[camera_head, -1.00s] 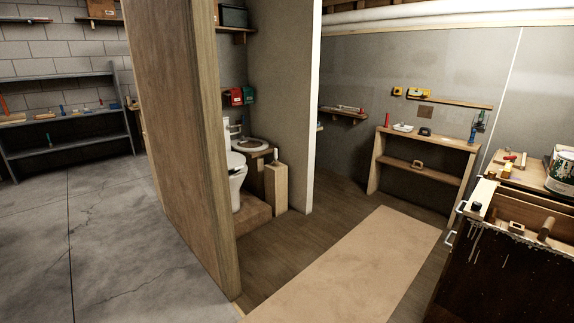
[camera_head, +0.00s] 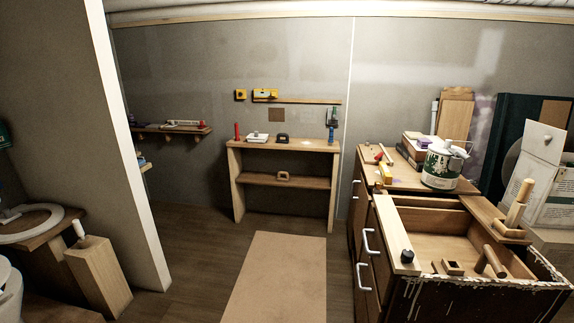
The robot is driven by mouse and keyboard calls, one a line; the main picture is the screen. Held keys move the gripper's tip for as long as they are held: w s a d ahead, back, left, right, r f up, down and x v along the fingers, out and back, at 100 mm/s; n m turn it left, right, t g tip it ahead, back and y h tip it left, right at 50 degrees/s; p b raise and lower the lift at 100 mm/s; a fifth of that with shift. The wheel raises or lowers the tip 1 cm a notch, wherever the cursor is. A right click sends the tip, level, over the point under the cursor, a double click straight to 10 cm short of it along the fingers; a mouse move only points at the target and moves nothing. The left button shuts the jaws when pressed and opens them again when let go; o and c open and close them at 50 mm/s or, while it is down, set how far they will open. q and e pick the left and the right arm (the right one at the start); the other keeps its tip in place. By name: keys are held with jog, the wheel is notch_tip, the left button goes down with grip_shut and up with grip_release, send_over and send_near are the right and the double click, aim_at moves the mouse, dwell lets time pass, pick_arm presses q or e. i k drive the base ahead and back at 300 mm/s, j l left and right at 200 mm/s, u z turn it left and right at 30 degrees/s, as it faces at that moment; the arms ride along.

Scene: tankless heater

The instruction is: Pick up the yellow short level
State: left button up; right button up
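Several small yellow items are in view, and I cannot tell for sure which is the short level. A short yellow bar-like item (camera_head: 386,173) lies on top of the wooden cabinet at the right, near its left edge. Neither of my grippers shows in this view.
The wooden cabinet (camera_head: 365,245) has an open top section with wooden pieces and a paint can (camera_head: 441,168) on it. A small wooden shelf unit (camera_head: 237,190) stands against the back wall. A tan mat (camera_head: 275,275) lies on clear floor. A partition edge (camera_head: 135,150) is at left.

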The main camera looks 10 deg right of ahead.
aim_at(386, 177)
jog(key=i, duration=1.65)
jog(key=j+u, duration=0.05)
jog(key=j, duration=0.05)
